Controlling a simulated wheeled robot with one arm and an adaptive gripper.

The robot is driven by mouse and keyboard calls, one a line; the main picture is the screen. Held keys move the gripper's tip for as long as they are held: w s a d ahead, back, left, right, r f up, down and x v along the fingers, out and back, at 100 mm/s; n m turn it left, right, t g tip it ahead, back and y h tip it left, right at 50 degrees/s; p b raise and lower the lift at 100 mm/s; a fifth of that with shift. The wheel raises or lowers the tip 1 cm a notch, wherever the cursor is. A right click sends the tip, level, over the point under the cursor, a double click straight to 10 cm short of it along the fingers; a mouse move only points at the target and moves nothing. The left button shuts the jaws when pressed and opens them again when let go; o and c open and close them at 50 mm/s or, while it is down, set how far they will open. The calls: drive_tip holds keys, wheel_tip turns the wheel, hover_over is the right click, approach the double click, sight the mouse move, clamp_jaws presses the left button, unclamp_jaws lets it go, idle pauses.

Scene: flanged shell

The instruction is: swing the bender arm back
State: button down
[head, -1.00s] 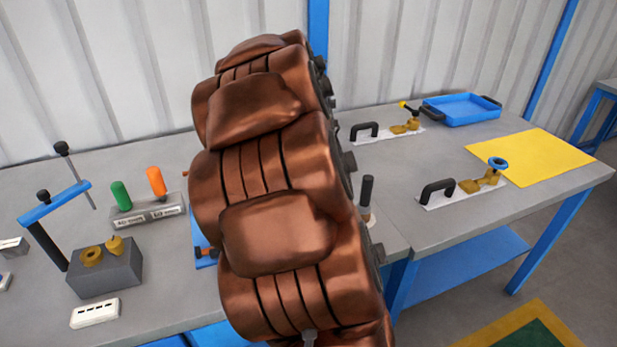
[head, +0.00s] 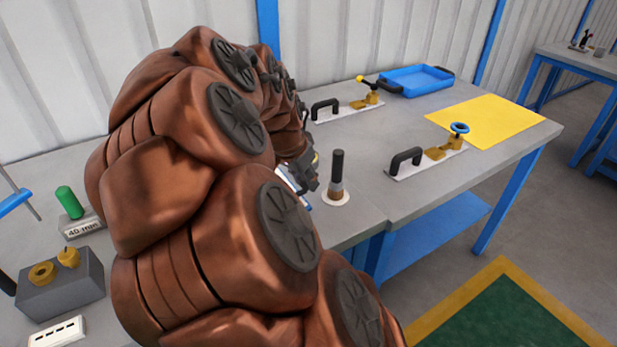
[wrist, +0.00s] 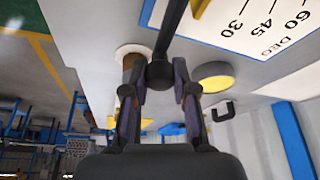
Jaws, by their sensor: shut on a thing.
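In the wrist view my gripper (wrist: 158,90) is shut on a black ball knob (wrist: 159,73) at the end of a dark rod, which I take to be the bender arm (wrist: 172,25). The rod runs from the knob to the top edge of the picture. A white angle plate (wrist: 255,30) marked 30, 45, 60 and DEG lies beside the rod. In the head view my brown arm hides most of the bender; only a small part of the gripper area shows past it.
A dark post (head: 337,170) stands on a white disc, close right of my arm. Handled white plates (head: 430,163), a yellow mat (head: 487,121) and a blue tray (head: 416,80) lie farther right. A grey block (head: 60,290) with brass pieces is at left.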

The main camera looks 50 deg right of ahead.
drive_tip(key=shift+s+f, duration=0.1)
drive_tip(key=shift+s, duration=0.05)
drive_tip(key=c, duration=0.9)
unclamp_jaws()
drive_tip(key=v, duration=1.2)
drive_tip(key=s+a+f+n+y+p, duration=0.1)
drive_tip(key=s+a+n+p, duration=0.2)
drive_tip(key=s+a+n, duration=0.2)
drive_tip(key=s+a+f+n+g+y+p, duration=0.1)
drive_tip(key=s+a+f+n+y+p, duration=0.1)
drive_tip(key=a+n, duration=0.4)
drive_tip(key=s+a+f+n+g+y+p, duration=0.1)
drive_tip(key=s+a+n+p, duration=0.3)
drive_tip(key=a, duration=0.7)
drive_tip(key=shift+s+f+n+y+p, duration=0.2)
drive_tip(key=shift+s+n, duration=0.4)
drive_tip(key=shift+s, duration=0.3)
drive_tip(key=shift+s+f+n+y+p, duration=0.1)
drive_tip(key=shift+s+n+p, duration=0.1)
drive_tip(key=shift+s+n, duration=0.6)
